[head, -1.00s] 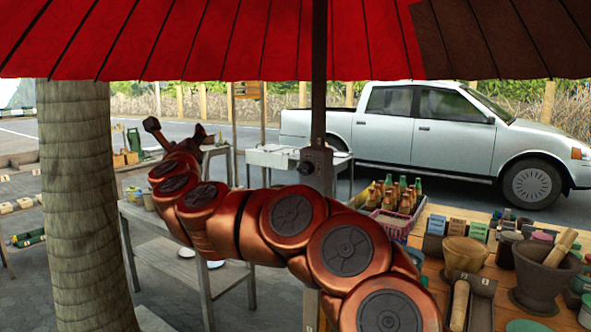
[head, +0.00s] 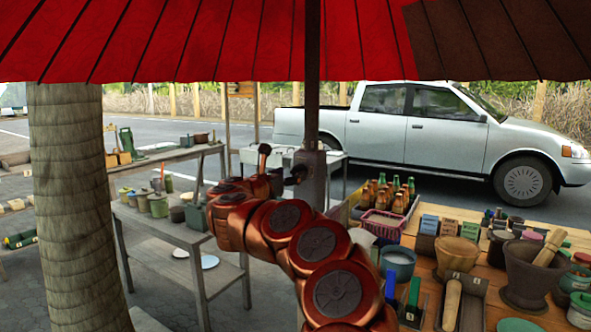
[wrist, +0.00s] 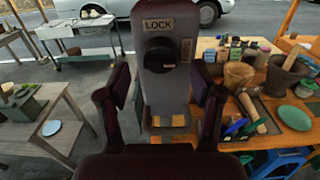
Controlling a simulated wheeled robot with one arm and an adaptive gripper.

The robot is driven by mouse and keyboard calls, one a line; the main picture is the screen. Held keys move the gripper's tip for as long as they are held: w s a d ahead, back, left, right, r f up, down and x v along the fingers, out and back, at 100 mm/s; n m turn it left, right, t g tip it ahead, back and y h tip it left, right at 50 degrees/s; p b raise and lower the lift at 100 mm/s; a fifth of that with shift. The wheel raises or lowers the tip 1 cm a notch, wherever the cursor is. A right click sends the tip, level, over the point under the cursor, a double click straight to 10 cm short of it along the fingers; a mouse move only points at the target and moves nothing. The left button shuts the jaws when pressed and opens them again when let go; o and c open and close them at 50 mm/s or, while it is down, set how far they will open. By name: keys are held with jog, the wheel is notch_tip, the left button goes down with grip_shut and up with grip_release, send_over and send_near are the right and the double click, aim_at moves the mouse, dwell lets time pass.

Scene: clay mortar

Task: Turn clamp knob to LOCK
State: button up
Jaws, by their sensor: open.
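The clamp is a grey metal block (wrist: 165,100) fixed on the dark umbrella pole (head: 313,110). In the wrist view its upper face carries a LOCK label (wrist: 159,25) with a round black knob (wrist: 162,55) just below it. The knob's pointing direction is too dark to tell. My gripper (wrist: 160,84) is open, one finger on each side of the clamp, with the knob ahead between them. I see no contact with the knob.
The wooden table (head: 487,270) at right holds mortars, bottles, a pink basket (head: 382,224) and jars. A grey table (head: 170,228) with pots stands at left, beside a tree trunk (head: 70,200). The red umbrella (head: 230,40) spreads overhead. A silver pickup (head: 420,140) is parked behind.

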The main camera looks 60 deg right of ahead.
aim_at(297, 172)
jog(key=shift+w+d+p, duration=0.1)
jog(key=shift+d+p, duration=0.35)
jog(key=shift+d, duration=1.15)
jog(key=shift+d, duration=0.1)
jog(key=c, duration=1.1)
